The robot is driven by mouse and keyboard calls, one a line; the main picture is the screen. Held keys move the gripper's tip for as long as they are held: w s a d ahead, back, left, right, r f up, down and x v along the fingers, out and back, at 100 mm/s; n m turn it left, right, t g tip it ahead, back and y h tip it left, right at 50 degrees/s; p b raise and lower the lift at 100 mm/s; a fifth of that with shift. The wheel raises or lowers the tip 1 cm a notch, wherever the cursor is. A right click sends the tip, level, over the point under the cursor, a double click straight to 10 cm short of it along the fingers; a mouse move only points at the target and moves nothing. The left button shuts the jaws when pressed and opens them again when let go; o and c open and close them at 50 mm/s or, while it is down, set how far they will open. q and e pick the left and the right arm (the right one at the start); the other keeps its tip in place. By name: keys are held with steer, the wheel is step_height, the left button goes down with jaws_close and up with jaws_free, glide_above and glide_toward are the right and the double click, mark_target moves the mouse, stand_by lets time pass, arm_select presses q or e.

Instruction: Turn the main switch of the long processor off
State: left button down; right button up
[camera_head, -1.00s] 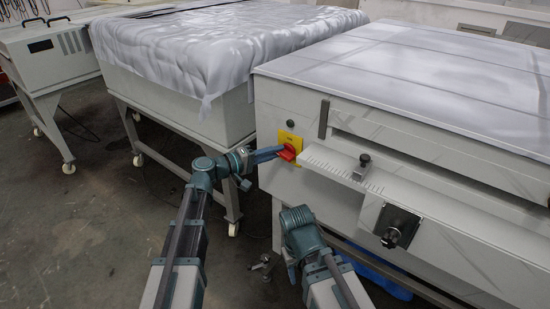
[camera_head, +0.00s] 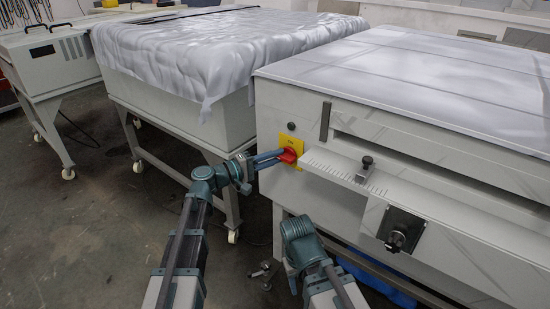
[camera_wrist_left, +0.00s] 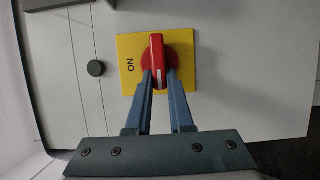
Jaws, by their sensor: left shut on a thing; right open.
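The main switch is a red rotary handle (camera_head: 288,156) on a yellow plate (camera_head: 293,139), on the end panel of the long processor (camera_head: 290,95). In the left wrist view the handle (camera_wrist_left: 157,50) lies in line with the fingers, and the plate (camera_wrist_left: 127,48) bears an "ON" label left of it. My left gripper (camera_head: 278,156) is shut on the handle, one finger on each side of its near end, as the left wrist view shows (camera_wrist_left: 159,78). My right gripper (camera_head: 292,274) is low in front of the processor, apart from it, mostly hidden behind its own wrist.
A small black button (camera_head: 291,126) sits above the switch. A ledge (camera_head: 340,167) with a clamp juts out right of it, and a black knob (camera_head: 397,238) is farther right. A cloth-covered table (camera_head: 175,110) stands at the left. Floor is free at lower left.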

arm_select(q)
steer(key=c, duration=0.8)
jaws_free()
steer(key=shift+a, duration=0.1)
steer(key=v, duration=1.3)
steer(key=shift+s+a, duration=0.2)
steer(key=shift+a, duration=0.15)
steer(key=shift+f, duration=0.1)
